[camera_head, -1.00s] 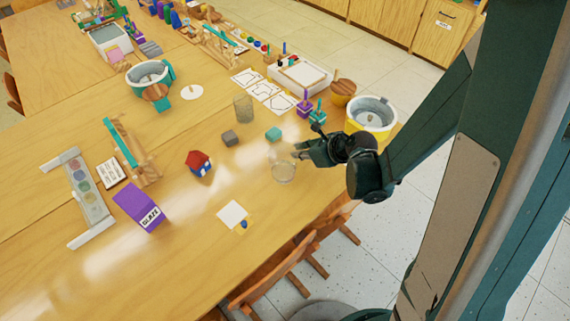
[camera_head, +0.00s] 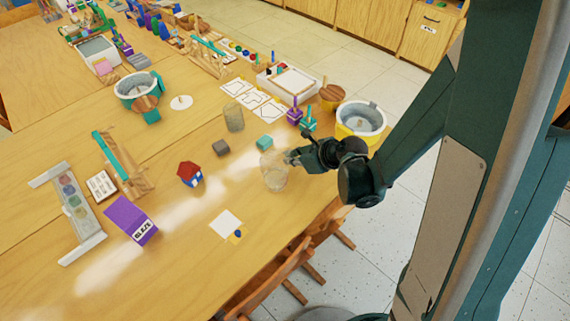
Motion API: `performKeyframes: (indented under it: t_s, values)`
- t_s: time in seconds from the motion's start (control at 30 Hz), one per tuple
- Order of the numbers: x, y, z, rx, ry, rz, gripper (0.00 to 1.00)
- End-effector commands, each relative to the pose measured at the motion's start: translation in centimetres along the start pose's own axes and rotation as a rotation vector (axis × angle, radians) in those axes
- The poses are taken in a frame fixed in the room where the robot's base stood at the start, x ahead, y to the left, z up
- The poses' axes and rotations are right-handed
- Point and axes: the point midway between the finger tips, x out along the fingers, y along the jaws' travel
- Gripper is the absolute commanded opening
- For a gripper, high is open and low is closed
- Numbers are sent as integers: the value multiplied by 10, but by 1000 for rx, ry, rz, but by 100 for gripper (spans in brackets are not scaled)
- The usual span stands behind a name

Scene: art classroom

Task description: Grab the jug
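A clear glass jug (camera_head: 274,178) stands upright on the wooden table, near its right edge. It is see-through and its outline is faint. My gripper (camera_head: 291,158) is at the upper right side of the jug, with the fingertips at or very close to its rim. The fingers are small and partly merge with the glass, so I cannot tell whether they touch it or how far apart they are. Any handle on that side is hidden.
A second clear vessel (camera_head: 234,118) stands behind the jug, with a teal block (camera_head: 265,143) and a grey block (camera_head: 221,147) nearby. A toy house (camera_head: 189,174) is to the left. A yellow-based pottery wheel (camera_head: 360,122) is behind my gripper. Bare table lies left of the jug.

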Motion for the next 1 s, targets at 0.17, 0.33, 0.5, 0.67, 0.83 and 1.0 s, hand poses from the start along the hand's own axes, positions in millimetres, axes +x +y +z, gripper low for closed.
performKeyframes:
  t_s: [0.17, 0.33, 0.5, 0.67, 0.83, 1.0]
  values:
    - [0, -1, 0, -3, 2, -2, 0]
    - [-2, -1, 2, -3, 2, -2, 0]
    - [-6, -1, 6, -2, 1, -2, 0]
    - [-11, 0, 10, -1, 1, -1, 0]
    - [-17, 0, 17, -1, 1, -1, 0]
    - [-25, 0, 25, -1, 1, -1, 0]
